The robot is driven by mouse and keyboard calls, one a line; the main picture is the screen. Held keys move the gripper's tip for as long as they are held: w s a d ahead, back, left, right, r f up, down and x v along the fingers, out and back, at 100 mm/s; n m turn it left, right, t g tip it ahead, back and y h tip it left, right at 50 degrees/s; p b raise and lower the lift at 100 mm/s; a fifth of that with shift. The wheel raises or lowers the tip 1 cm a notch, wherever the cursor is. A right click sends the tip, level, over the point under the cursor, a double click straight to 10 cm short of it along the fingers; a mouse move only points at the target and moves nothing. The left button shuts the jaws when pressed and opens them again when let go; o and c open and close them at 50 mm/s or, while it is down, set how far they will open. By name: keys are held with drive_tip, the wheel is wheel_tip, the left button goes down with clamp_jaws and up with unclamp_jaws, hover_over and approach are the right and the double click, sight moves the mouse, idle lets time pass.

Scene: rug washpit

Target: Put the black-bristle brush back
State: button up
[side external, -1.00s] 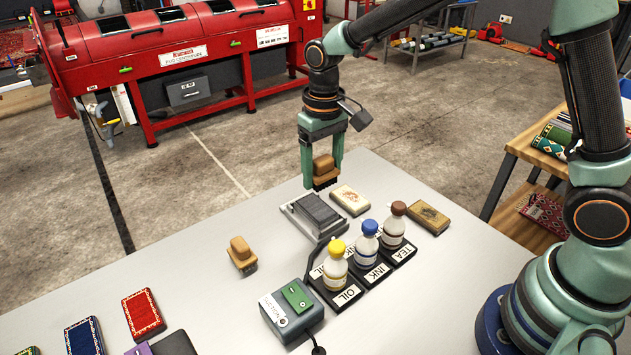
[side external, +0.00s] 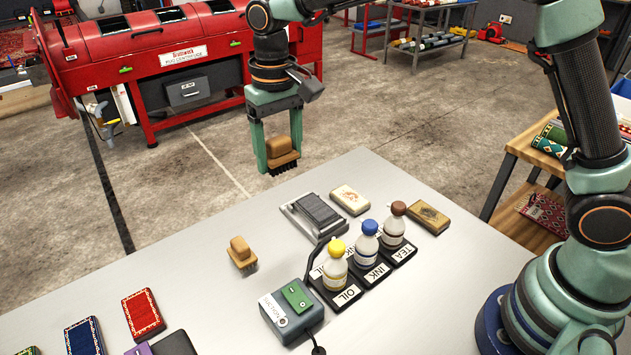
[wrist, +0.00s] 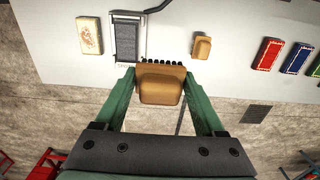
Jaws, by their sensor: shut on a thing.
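The black-bristle brush (side external: 282,153) has a tan wooden block with dark bristles pointing down. My gripper (side external: 281,160) is shut on its block and holds it in the air by the table's far edge. In the wrist view the brush (wrist: 161,84) sits between the two green fingers (wrist: 160,88), bristles towards the table. A second tan brush (side external: 241,252) stands on the table, left of the grey ribbed tray (side external: 291,209); it also shows in the wrist view (wrist: 202,46). Its bristles are hard to make out.
Bottles labelled OIL (side external: 335,266), INK (side external: 367,243) and TEA (side external: 393,222) stand in black holders. A grey suction box (side external: 279,320) is in front. Small rug samples (side external: 143,314) lie at left. The table (side external: 180,265) is clear around the second brush.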

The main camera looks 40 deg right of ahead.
sight(278, 243)
drive_tip(key=shift+a+r, duration=0.35)
drive_tip(key=shift+a, duration=0.2)
drive_tip(key=shift+a+r, duration=0.3)
drive_tip(key=shift+a, duration=0.2)
wheel_tip(278, 243, down, 20)
drive_tip(key=shift+r, duration=0.25)
drive_tip(key=shift+f, duration=0.15)
